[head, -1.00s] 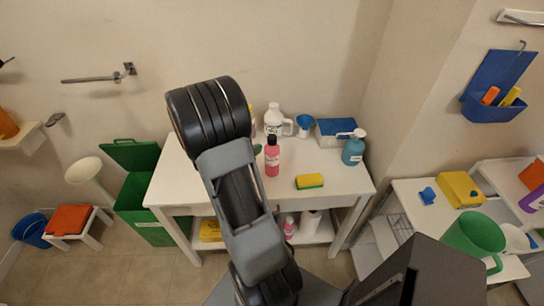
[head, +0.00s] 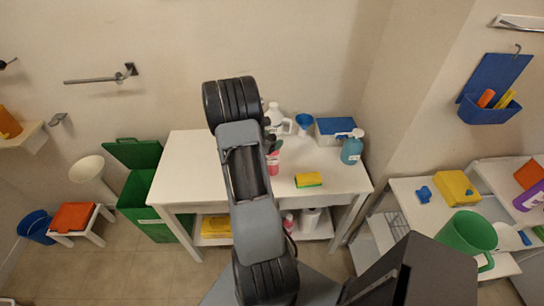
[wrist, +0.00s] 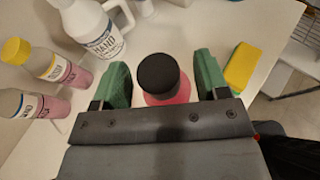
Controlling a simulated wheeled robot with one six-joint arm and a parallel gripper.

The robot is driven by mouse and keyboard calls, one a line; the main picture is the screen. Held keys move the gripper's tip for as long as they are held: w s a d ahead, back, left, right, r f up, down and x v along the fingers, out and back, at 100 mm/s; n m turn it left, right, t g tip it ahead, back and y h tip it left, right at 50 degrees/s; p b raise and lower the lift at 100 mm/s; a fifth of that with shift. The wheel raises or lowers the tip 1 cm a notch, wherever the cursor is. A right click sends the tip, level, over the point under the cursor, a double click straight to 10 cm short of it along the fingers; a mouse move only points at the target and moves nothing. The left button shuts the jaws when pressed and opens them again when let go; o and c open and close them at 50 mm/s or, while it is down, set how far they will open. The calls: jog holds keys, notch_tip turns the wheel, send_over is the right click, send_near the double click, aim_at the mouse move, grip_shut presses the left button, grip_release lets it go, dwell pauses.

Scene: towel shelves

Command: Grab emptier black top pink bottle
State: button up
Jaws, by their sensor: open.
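A black-top pink bottle (wrist: 157,73) stands upright between the two green finger pads of my gripper (wrist: 161,78) in the wrist view, seen from above. The gripper is open, with a gap visible on the right of the cap. In the head view the same pink bottle (head: 274,162) stands on the white table, partly hidden by my arm. At the left of the wrist view are a yellow-capped bottle with pink liquid (wrist: 40,65) and another part-filled pink bottle (wrist: 35,104) whose cap is out of frame. Another pink bottle (head: 288,222) is on the lower shelf.
A white jug (wrist: 97,30) stands behind the bottle. A yellow-green sponge (head: 308,180) lies to its right. A blue funnel (head: 304,122), a blue-and-white box (head: 333,132) and a teal pump bottle (head: 352,148) stand farther right. The table's front right is clear.

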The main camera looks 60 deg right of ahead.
jog(key=shift+d, duration=0.15)
jog(key=c, duration=1.3)
jog(key=shift+o, duration=0.2)
